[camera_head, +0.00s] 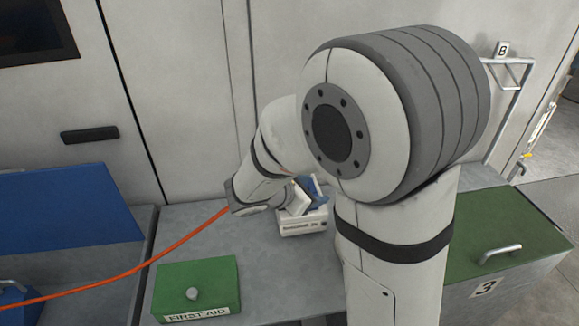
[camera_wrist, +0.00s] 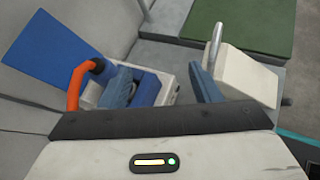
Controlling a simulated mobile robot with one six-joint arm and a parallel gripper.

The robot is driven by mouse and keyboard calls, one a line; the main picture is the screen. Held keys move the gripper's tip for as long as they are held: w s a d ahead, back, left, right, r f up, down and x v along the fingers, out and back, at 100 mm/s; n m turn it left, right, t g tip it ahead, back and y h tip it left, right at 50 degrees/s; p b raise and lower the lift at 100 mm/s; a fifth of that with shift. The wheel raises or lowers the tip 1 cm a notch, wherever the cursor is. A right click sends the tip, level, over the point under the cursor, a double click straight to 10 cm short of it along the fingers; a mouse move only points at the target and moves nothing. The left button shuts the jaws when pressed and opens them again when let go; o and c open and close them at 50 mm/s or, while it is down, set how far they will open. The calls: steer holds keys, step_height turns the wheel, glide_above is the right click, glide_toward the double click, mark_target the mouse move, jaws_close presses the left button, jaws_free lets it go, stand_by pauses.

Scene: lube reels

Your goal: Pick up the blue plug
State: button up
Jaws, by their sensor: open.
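The blue plug (camera_wrist: 148,88) shows in the wrist view, partly hidden behind my left finger. An orange cable (camera_wrist: 76,88) with a black collar runs up beside it. A white unit (camera_head: 303,228) stands on the grey bench beneath my gripper; part of it shows around the plug in the wrist view. My gripper (camera_wrist: 160,70) is open, its left finger in front of the plug and its right finger well to the right. In the head view my gripper (camera_head: 307,192) is just above the unit, mostly behind my arm. I cannot tell whether a finger touches the plug.
A green first aid box (camera_head: 200,282) stands at the bench's front left. A larger green-lidded box (camera_head: 518,238) with a handle is at right. A blue panel (camera_head: 68,208) is at left. The orange cable crosses the bench's left side. A wall (camera_head: 150,60) stands behind.

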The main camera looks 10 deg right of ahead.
steer(key=w+a+n+t, duration=0.3)
steer(key=w+a+n, duration=0.1)
steer(key=a+n, duration=0.1)
steer(key=x, duration=0.2)
steer(key=p+x, duration=0.1)
steer(key=x, duration=0.2)
steer(key=p+x, duration=0.1)
steer(key=x, duration=0.2)
steer(key=shift+w+a+r, duration=0.15)
steer(key=shift+w+r, duration=0.1)
steer(key=shift+w, duration=0.1)
steer(key=shift+c, duration=0.3)
jaws_close()
